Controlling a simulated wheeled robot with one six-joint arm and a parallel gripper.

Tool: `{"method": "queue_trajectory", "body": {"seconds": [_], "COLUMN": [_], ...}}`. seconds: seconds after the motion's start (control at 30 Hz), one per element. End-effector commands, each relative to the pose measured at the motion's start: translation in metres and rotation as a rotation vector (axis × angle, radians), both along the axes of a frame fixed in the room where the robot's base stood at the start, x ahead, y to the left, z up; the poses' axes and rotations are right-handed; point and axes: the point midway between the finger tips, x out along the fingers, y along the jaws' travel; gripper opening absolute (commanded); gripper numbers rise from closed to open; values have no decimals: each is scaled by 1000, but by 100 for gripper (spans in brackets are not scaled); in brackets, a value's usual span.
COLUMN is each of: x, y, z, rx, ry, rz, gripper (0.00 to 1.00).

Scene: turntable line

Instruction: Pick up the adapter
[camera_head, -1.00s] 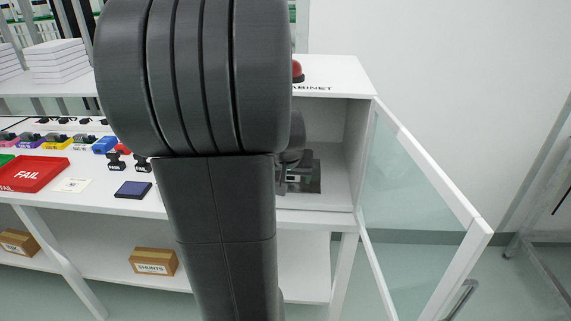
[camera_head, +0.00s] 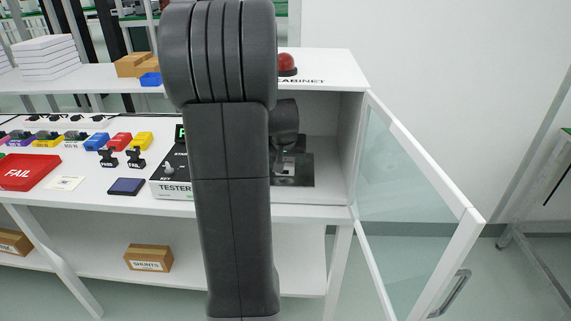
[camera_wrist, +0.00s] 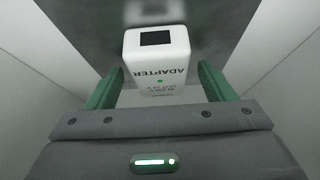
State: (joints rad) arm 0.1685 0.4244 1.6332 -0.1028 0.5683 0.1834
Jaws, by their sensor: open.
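The adapter (camera_wrist: 157,68) is a white block with a dark square on one face and the upside-down word ADAPTER, seen in the wrist view. My gripper (camera_wrist: 158,85) is open, with a green finger on each side of the adapter and a visible gap at each finger. In the head view my gripper is inside the open cabinet (camera_head: 352,130), over a dark plate (camera_head: 303,172) on the cabinet floor. A small pale patch, probably the adapter, shows there; my arm hides much of it.
The cabinet's glass door (camera_head: 415,180) stands open to the right. A red dome (camera_head: 287,64) sits on the cabinet top. Left of my arm are a tester (camera_head: 172,172), a dark blue pad (camera_head: 126,186) and a red FAIL tray (camera_head: 30,171). Cabinet walls are close around my gripper.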

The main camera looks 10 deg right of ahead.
Motion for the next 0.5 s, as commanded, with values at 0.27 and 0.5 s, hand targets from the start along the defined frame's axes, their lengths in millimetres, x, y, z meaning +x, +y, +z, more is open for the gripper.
{"method": "queue_trajectory", "body": {"seconds": [0.27,0.5], "x": [0,0], "y": [0,0], "z": [0,1], "rx": [0,0], "ry": [0,-1], "rz": [0,0], "gripper": [58,20]}}
